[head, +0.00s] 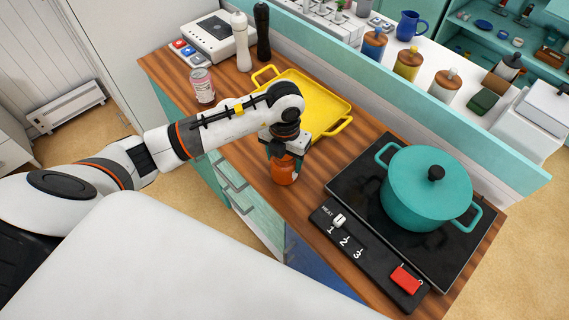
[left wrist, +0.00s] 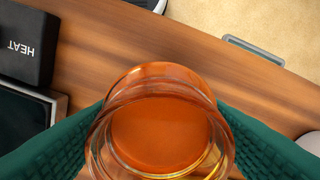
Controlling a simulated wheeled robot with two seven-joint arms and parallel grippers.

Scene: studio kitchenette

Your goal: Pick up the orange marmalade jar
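The orange marmalade jar (head: 285,168) stands on the wooden counter (head: 262,160) near its front edge, left of the hob. My left gripper (head: 283,148) is over the jar from above. In the left wrist view the jar (left wrist: 160,125) fills the lower middle, with a green finger pad on each side of it. The pads reach the jar's sides, but I cannot tell whether they press on it. My right gripper is not in view.
A teal pot (head: 428,190) sits on the black hob (head: 345,180) to the right. A yellow tray (head: 318,106) lies just behind the jar.

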